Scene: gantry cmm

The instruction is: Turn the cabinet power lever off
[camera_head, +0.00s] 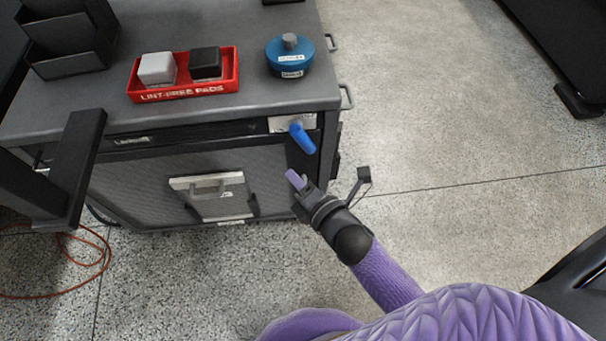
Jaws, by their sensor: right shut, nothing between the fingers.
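The cabinet (265,162) is dark grey and stands at the upper left of the head view. The blue power lever (302,139) is on the upper right of its front, below a light label plate (285,124). The lever slants down to the right. My right gripper (294,180) is shut and empty, with its fingertips in front of the cabinet, just below the lever and apart from it in the picture. My left gripper is not in view.
On the cabinet top are a red tray (185,92) of lint-free pads, a blue round container (290,57) and a black organizer (68,40). A handled panel (215,194) is on the front. An orange cable (85,262) lies on the floor.

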